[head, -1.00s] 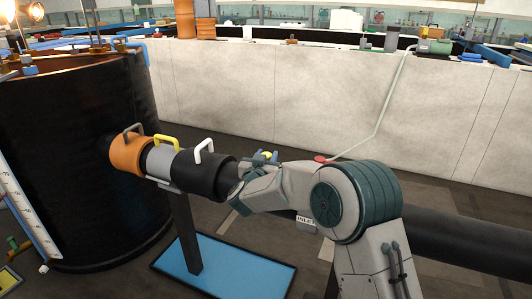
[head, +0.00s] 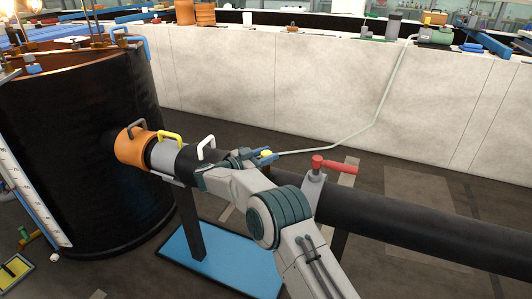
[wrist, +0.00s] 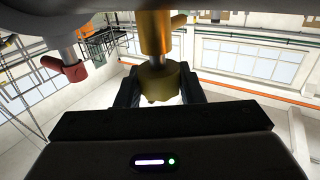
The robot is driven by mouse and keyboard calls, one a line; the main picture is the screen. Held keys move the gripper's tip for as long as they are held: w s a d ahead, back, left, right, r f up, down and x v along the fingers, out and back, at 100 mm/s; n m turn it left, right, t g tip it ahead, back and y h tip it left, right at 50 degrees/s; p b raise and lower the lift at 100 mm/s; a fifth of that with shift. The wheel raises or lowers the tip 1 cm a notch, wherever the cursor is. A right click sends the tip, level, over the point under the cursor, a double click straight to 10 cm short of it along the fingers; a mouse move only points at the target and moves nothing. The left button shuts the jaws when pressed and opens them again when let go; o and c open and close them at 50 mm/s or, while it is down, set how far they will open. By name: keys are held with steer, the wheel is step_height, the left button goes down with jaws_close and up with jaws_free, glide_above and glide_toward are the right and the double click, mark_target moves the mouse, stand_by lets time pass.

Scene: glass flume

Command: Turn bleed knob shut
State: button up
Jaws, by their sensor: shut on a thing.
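The bleed knob is a small yellow knob (head: 266,154) on the black pipe (head: 410,227), beside the start of a pale hose. In the wrist view it is a brass-yellow lobed knob (wrist: 157,82) under a yellow stem. My gripper (head: 263,157) is shut on the knob, with one dark finger on each side in the wrist view (wrist: 158,92). My arm hides part of the pipe around it. The knob's turn angle cannot be told.
A red-handled valve (head: 335,165) stands on the pipe just right of my arm. The pale hose (head: 375,118) runs to a green pump (head: 435,36) on the wall. Orange, grey and black collars with handles lead left to the black tank (head: 75,140).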

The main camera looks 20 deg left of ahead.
steer(key=shift+r+m+g+h, duration=0.15)
steer(key=shift+m+g+h, duration=0.15)
steer(key=shift+h, duration=0.1)
steer(key=o, duration=0.9)
steer(key=shift+o, duration=0.2)
steer(key=v, duration=1.3)
steer(key=shift+s+a, duration=0.25)
